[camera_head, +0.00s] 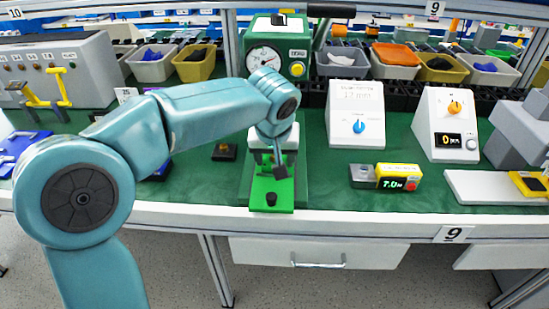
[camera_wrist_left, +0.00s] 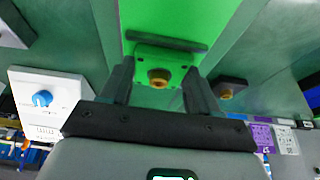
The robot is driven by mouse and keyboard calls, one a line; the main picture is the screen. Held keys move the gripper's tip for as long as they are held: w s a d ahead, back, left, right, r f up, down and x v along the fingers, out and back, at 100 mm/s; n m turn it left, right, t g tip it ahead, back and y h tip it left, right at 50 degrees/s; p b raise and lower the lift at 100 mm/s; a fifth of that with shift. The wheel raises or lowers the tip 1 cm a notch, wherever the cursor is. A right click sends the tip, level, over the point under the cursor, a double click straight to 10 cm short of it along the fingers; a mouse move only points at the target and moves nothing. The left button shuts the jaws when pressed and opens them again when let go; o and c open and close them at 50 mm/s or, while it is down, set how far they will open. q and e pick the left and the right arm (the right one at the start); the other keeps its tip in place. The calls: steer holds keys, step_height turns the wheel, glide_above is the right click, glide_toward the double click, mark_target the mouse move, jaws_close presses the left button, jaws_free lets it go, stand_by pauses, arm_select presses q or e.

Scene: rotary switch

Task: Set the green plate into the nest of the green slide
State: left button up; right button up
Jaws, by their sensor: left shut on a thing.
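My left gripper (camera_head: 271,165) points down over the slide. In the left wrist view my left gripper (camera_wrist_left: 158,74) is shut on the green plate (camera_wrist_left: 145,62), which has a brass-coloured round piece in its middle. The green slide (camera_wrist_left: 180,18) lies beyond the plate there, with a dark bar beside it. I cannot tell whether the plate touches the slide or its nest. My right gripper is not in view.
The press with a dial (camera_head: 264,57) stands behind the slide. A white box with a blue knob (camera_head: 358,127) and a yellow display block (camera_head: 398,177) stand to the right. A small black block (camera_head: 224,152) lies left of the slide.

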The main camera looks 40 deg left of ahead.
arm_select(q)
steer(key=o, duration=0.7)
steer(key=shift+f, duration=0.15)
steer(key=o, duration=0.5)
steer(key=shift+c, duration=0.2)
steer(key=shift+r, duration=0.3)
steer(key=p+v, duration=0.3)
steer(key=v, duration=0.9)
steer(key=shift+s+f, duration=0.1)
steer(key=shift+s, duration=0.05)
